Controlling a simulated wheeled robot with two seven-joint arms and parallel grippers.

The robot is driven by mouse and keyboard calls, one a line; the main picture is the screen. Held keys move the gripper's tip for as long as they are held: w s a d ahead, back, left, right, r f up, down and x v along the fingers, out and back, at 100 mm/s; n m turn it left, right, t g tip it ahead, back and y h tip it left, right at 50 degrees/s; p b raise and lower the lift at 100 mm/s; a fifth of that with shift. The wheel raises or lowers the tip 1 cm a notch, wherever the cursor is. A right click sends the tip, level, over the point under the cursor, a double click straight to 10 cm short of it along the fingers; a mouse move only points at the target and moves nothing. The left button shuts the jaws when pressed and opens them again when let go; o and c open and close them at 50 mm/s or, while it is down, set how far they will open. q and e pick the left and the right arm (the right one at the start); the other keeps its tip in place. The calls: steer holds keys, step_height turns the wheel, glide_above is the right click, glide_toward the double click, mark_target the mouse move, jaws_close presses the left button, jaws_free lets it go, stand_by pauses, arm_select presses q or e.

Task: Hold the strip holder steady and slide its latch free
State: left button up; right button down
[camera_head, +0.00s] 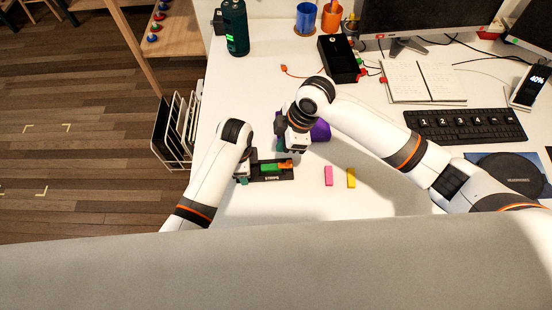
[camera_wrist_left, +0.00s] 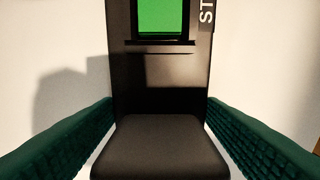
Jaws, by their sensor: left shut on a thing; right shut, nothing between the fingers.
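The strip holder (camera_head: 270,177) is a long black tray lying flat on the white desk, with a green strip (camera_head: 270,167) in it. An orange piece, likely the latch (camera_head: 287,163), is at its right end. My left gripper (camera_head: 243,173) is shut on the holder's left end. In the left wrist view, the green fingers flank the black end of the holder (camera_wrist_left: 160,145), and its green window (camera_wrist_left: 160,17) shows ahead. My right gripper (camera_head: 285,150) is shut and empty, just above the holder's right part; its fingertips are partly hidden, and I cannot tell whether they touch the latch.
A pink block (camera_head: 328,176) and a yellow block (camera_head: 351,178) lie to the right of the holder. A purple object (camera_head: 321,130) is partly behind my right wrist. A black box (camera_head: 341,60), a notebook (camera_head: 420,81) and a keyboard (camera_head: 465,126) are farther back.

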mark_target(280, 166)
steer(key=shift+a, duration=0.1)
steer(key=x, duration=0.9)
steer(key=shift+a+f, duration=0.2)
steer(key=shift+f, duration=0.05)
steer(key=d, duration=0.3)
steer(key=shift+f, duration=0.2)
steer(key=shift+d, duration=0.5)
steer(key=shift+d, duration=1.45)
steer(key=shift+a, duration=0.1)
